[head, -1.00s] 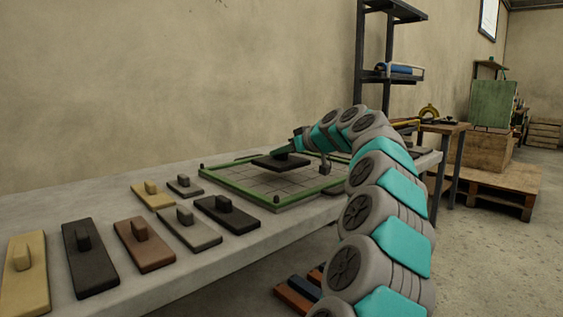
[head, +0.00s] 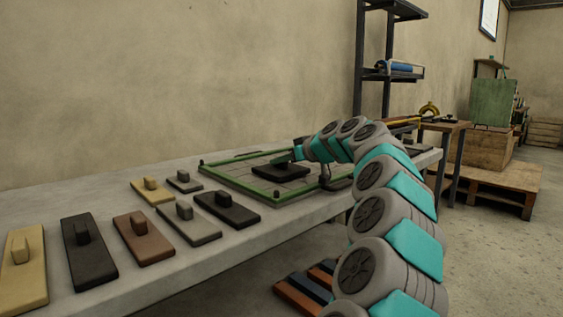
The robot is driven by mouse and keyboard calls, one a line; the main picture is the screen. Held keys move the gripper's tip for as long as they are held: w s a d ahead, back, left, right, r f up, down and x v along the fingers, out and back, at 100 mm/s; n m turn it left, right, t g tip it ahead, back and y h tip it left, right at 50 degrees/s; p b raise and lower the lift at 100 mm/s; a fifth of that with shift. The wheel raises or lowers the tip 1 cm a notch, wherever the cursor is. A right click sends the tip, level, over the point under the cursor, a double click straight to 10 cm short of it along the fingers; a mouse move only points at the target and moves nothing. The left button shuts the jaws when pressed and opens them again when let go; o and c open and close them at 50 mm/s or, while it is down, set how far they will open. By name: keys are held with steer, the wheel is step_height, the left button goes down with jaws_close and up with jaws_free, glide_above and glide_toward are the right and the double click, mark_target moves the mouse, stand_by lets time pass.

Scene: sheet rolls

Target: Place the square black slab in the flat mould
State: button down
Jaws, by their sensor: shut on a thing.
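The flat mould (head: 222,181) is a low square tray with a green rim and a gridded floor, lying on the bench. A black slab (head: 280,173) is inside the rim, low over the gridded floor or resting on it; I cannot tell which. My gripper (head: 293,158) is over this slab and shut on it, its fingers mostly hidden by the arm. My arm covers the right part of the mould.
Several handled slabs lie on the bench at the left: tan (head: 25,270), black (head: 88,258), brown (head: 143,240), grey (head: 189,224) and dark (head: 227,209). Coloured bars (head: 310,287) lie below the bench's front edge. A dark shelf (head: 390,75) stands behind.

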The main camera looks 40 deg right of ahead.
steer(key=shift+f, duration=0.25)
steer(key=c, duration=0.7)
jaws_free()
steer(key=shift+f, duration=0.25)
steer(key=shift+r+p, duration=0.6)
steer(key=shift+p, duration=0.05)
steer(key=v, duration=0.8)
steer(key=b+v, duration=0.1)
steer(key=v, duration=0.3)
steer(key=shift+r, duration=0.3)
